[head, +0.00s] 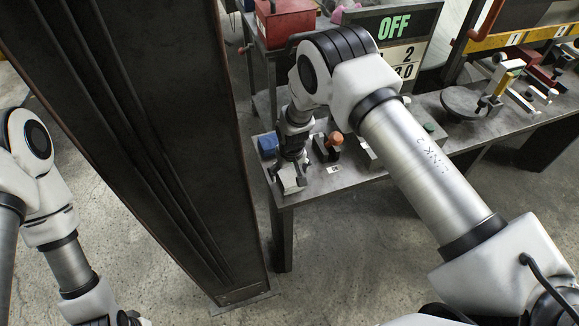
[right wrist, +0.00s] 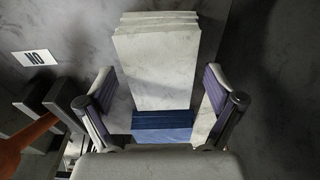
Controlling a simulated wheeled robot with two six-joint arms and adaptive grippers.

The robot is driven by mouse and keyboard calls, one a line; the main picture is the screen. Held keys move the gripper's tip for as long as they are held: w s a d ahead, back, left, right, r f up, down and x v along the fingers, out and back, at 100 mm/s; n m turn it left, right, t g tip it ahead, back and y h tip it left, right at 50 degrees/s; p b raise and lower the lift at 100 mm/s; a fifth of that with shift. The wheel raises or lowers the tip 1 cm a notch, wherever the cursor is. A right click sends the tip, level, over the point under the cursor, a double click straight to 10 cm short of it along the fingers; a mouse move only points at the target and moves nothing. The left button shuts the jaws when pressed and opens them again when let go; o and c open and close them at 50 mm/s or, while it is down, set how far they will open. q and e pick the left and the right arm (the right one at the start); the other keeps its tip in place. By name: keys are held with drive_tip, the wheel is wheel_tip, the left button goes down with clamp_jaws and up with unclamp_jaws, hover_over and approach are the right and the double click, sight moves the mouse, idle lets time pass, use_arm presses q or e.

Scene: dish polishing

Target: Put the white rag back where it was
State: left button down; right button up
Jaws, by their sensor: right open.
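A white folded, layered thing that looks like the white rag (right wrist: 155,65) lies between the fingers of my right gripper (right wrist: 160,100) in the right wrist view. The fingers are spread on either side of it, apart from its edges. A blue block or band (right wrist: 162,125) shows at its near end. In the head view my right gripper (head: 291,181) points down at the near left corner of the grey workbench (head: 325,182). The rag is hard to tell from the gripper there.
A blue box (head: 267,146) and an orange-topped tool (head: 335,139) stand close to the gripper. A "NO" label (right wrist: 38,57) lies on the bench. A dark steel column (head: 135,130) stands left of the bench. An "OFF" sign (head: 394,28) stands behind. Polishing gear (head: 500,85) is at right.

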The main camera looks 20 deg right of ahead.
sight(291, 177)
wheel_tip(291, 177, up, 12)
drive_tip(key=s+b, duration=0.1)
drive_tip(key=b, duration=0.1)
drive_tip(key=s+d+f+g, duration=0.1)
drive_tip(key=s+d+f, duration=0.4)
drive_tip(key=s+f, duration=0.8)
drive_tip(key=s+d+f, duration=0.2)
drive_tip(key=s, duration=1.8)
drive_tip(key=shift+s+d+m, duration=0.15)
drive_tip(key=shift+s+m, duration=0.2)
drive_tip(key=shift+m, duration=0.05)
